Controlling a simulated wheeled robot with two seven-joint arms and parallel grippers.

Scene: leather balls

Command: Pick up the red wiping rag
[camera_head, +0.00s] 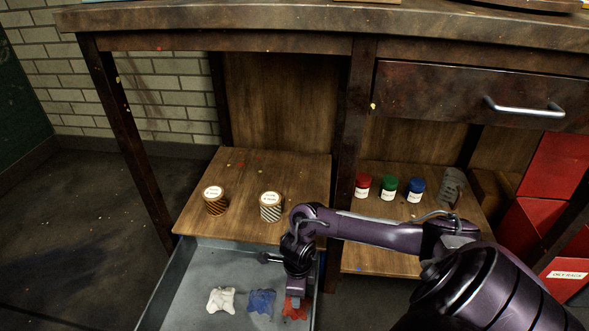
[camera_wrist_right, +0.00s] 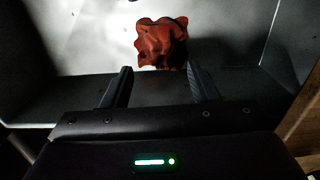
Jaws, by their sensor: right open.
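The red wiping rag (camera_head: 294,309) lies crumpled on the floor of an open grey drawer (camera_head: 180,285), at the right end of a row of rags. In the head view my right gripper (camera_head: 297,298) is over it and hides part of it. In the right wrist view the red rag (camera_wrist_right: 162,43) shows whole, just beyond the fingertips. The right gripper (camera_wrist_right: 162,75) is open, with nothing between its two fingers. A blue rag (camera_head: 261,302) and a white rag (camera_head: 220,299) lie to the left of the red one. My left gripper is not in view.
The drawer's right wall (camera_head: 319,290) is close beside the red rag. Red, green and blue jars (camera_head: 388,188) and a glass (camera_head: 452,187) stand on the right shelf.

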